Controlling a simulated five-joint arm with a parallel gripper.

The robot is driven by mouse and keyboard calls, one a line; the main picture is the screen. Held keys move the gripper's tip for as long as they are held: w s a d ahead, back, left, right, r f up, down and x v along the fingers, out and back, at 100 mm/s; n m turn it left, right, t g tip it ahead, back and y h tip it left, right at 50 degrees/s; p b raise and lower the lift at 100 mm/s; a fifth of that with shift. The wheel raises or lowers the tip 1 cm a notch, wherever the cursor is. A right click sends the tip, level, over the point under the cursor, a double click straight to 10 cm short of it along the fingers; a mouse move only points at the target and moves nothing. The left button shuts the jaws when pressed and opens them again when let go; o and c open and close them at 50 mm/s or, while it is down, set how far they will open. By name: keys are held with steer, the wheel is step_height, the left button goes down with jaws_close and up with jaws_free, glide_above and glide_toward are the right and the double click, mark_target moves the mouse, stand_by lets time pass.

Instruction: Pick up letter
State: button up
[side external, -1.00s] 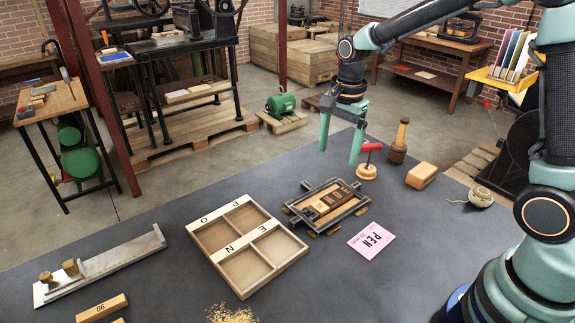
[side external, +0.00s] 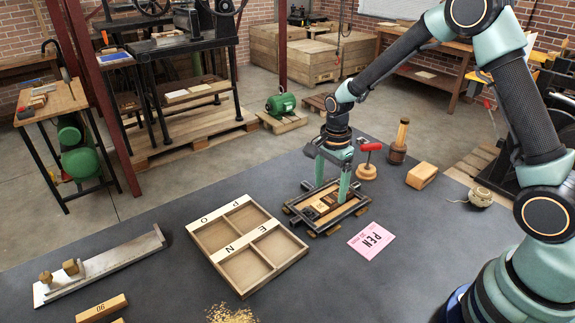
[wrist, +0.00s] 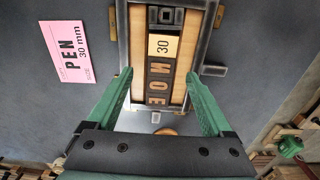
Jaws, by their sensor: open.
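Dark letter blocks lie in a row in a metal frame (side external: 348,213); in the wrist view an N block (wrist: 160,68), an O block (wrist: 157,86) and an E block (wrist: 157,101) can be read. A pale block marked 30 (wrist: 163,46) and a darker block lie in the same row. My gripper (side external: 332,196) is open above the frame. In the wrist view its fingertips (wrist: 158,77) stand on either side of the row, around the N and O, with nothing between them visibly gripped. A pink card reading PEN, 30 mm (side external: 371,241) lies beside the frame.
A wooden tray (side external: 218,261) with four-way compartments marked P, O, E, N stands left of the frame. A red-handled tool (side external: 367,172), a wooden mallet (side external: 398,153) and a wooden block (side external: 421,175) stand behind right. A metal composing stick (side external: 105,268) lies far left.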

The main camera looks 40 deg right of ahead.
mark_target(329, 200)
step_height(329, 200, down, 3)
steer(key=shift+f, duration=0.2)
jaws_close()
steer(key=shift+r, duration=0.2)
